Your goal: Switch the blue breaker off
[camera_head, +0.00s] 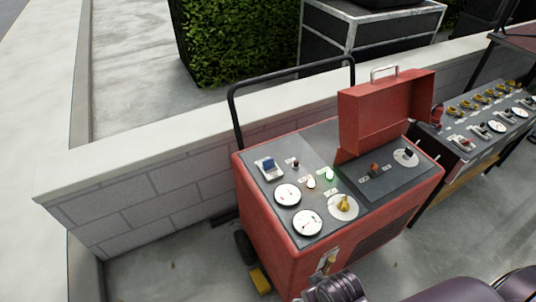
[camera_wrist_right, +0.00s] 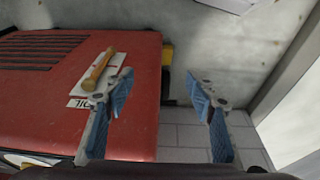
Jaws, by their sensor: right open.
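The blue breaker (camera_head: 268,166) is a small blue switch in a pale housing, at the far left corner of the grey control panel (camera_head: 285,231) on a red wheeled cart (camera_head: 262,225). Whether it is up or down is too small to tell. My right gripper (camera_wrist_right: 159,76) shows in the right wrist view, open and empty, beside the cart's red side (camera_wrist_right: 140,130). The blue breaker is not in that view. In the head view, part of my right arm shows at the bottom, in front of the cart. My left gripper is not in view.
The panel also bears white gauges (camera_head: 288,194), a yellow knob (camera_head: 343,204) and a raised red lid (camera_head: 380,115). A black push handle (camera_head: 290,72) rises behind. A yellow-handled lever (camera_wrist_right: 98,69) is near my right gripper's left finger. A low block wall (camera_head: 150,195) runs behind.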

